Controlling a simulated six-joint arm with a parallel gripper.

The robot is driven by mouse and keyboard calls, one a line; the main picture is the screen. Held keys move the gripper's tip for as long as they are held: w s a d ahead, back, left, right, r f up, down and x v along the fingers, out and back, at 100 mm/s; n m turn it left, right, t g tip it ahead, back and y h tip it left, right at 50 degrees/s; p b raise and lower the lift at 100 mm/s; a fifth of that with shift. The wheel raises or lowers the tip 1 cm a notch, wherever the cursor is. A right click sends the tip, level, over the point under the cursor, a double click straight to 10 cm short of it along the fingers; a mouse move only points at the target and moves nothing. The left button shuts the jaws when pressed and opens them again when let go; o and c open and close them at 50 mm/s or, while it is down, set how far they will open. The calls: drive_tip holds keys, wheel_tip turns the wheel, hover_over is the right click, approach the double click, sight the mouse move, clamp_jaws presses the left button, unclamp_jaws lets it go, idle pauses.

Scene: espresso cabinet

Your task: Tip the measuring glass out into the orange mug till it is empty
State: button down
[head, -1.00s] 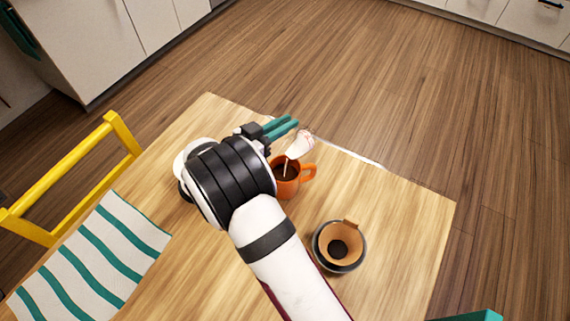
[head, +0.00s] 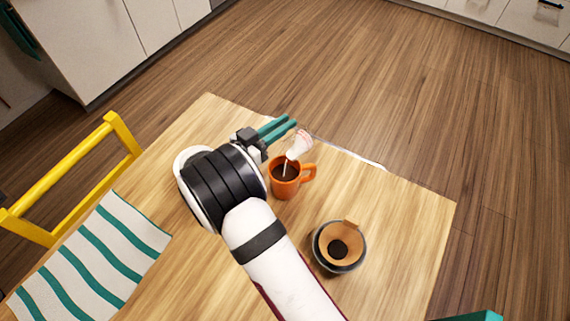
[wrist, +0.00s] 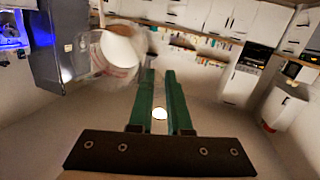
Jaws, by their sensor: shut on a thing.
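The orange mug (head: 285,191) stands upright on the table, dark brown inside, its handle to the right. The measuring glass (head: 299,146), clear with reddish markings, is tipped mouth-down above the mug's rim. A thin pale stream runs from its lip into the mug. My gripper (head: 279,127) is shut on the measuring glass, its teal fingers behind the mug. In the wrist view, the measuring glass (wrist: 118,52) shows left of the close-set fingers (wrist: 159,85). How much is left in the glass cannot be told.
A dripper with a brown paper filter and dark grounds (head: 341,243) stands right of my arm. A striped cloth (head: 95,255) lies at the left, near a yellow chair (head: 65,180). The table's far edge is just behind the mug.

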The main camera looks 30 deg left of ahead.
drive_tip(key=shift+s+a+r+t, duration=0.15)
drive_tip(key=shift+s+t, duration=0.15)
drive_tip(key=shift+t, duration=0.3)
idle(0.4)
drive_tip(key=shift+w+d+f+g+y+p, duration=0.15)
drive_tip(key=shift+w+d+f+g+y, duration=0.45)
drive_tip(key=shift+w+f+g, duration=1.65)
drive_tip(key=shift+w+d+f+g+y+p, duration=0.35)
drive_tip(key=shift+w+g+y, duration=0.7)
drive_tip(key=shift+g, duration=2.45)
drive_tip(key=shift+w+d+f+g+y, duration=0.5)
drive_tip(key=shift+w+f+g, duration=1.3)
drive_tip(key=shift+g, duration=1.05)
drive_tip(key=shift+w+d+r, duration=0.1)
drive_tip(key=shift+w+r, duration=0.15)
